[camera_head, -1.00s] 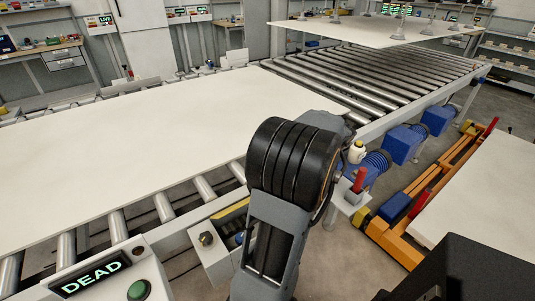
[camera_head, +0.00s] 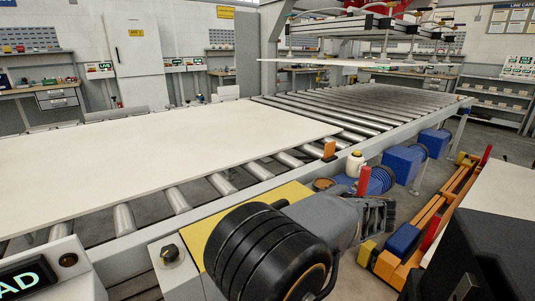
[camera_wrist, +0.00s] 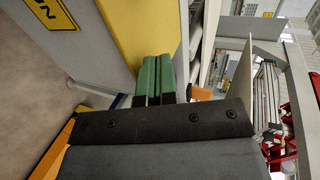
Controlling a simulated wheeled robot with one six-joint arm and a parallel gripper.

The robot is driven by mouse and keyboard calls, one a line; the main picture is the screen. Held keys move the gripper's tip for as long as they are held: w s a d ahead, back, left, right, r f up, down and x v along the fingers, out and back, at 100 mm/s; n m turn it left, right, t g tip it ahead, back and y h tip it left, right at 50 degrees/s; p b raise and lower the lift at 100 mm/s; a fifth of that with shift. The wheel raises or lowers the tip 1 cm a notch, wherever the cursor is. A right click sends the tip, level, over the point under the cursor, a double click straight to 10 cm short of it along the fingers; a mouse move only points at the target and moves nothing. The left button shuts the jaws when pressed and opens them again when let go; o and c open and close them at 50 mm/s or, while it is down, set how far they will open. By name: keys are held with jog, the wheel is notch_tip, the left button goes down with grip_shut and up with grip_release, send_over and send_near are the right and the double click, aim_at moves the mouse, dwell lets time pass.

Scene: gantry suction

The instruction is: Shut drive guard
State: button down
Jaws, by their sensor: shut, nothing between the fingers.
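The drive guard looks like a yellow panel (camera_head: 225,222) beside the conveyor's near rail in the head view. It appears roughly level, but my arm covers its near part, so I cannot tell whether it is fully closed. In the wrist view a yellow panel (camera_wrist: 147,32) rises just beyond my gripper (camera_wrist: 157,60). The green fingers are together with nothing between them, close to the yellow surface; I cannot tell whether they touch it. In the head view my arm lies low over the guard and hides my gripper.
A grey box with a black knob (camera_head: 170,252) stands left of the guard. A lit display (camera_head: 25,279) is at the lower left. A white sheet (camera_head: 140,150) covers the near rollers. Blue motors (camera_head: 403,160) and an orange frame (camera_head: 425,220) stand at right.

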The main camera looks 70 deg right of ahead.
jog(key=shift+s+f+b, duration=0.1)
jog(key=shift+f+b, duration=0.3)
jog(key=shift+f, duration=0.1)
jog(key=shift+f, duration=0.1)
notch_tip(320, 180, up, 5)
jog(key=p, duration=0.4)
jog(key=f+v, duration=0.1)
jog(key=v, duration=0.8)
jog(key=shift+s+a+f+p, duration=0.2)
jog(key=shift+s+a+p, duration=0.2)
jog(key=shift+s, duration=0.2)
